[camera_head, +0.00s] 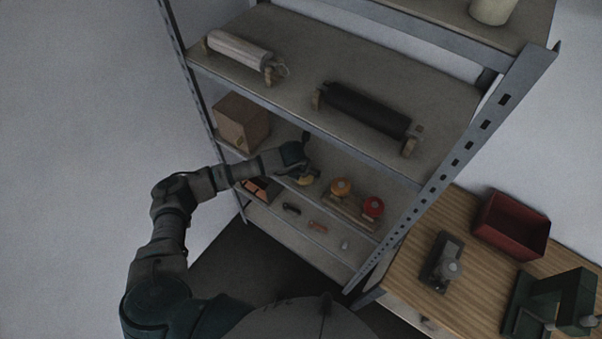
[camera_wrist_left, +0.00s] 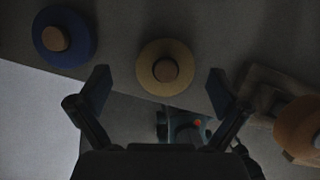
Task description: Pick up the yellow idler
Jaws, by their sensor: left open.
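The yellow idler (camera_head: 306,181) sits on a middle shelf of the rack, partly hidden by my left gripper in the head view. In the left wrist view the yellow idler (camera_wrist_left: 150,80) is a round disc with a brown centre knob, near the shelf's front edge. My left gripper (camera_wrist_left: 159,84) is open and empty, its fingers on either side of the idler in the picture. I cannot tell how far apart they are in depth. In the head view my left gripper (camera_head: 303,172) reaches in from the left. My right gripper does not show.
An orange idler (camera_head: 341,187) and a red idler (camera_head: 373,206) sit on a wooden holder to the right. A blue idler (camera_wrist_left: 60,38) shows left in the wrist view. A cardboard box (camera_head: 242,121) stands on the shelf. Two rollers lie on the shelf above.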

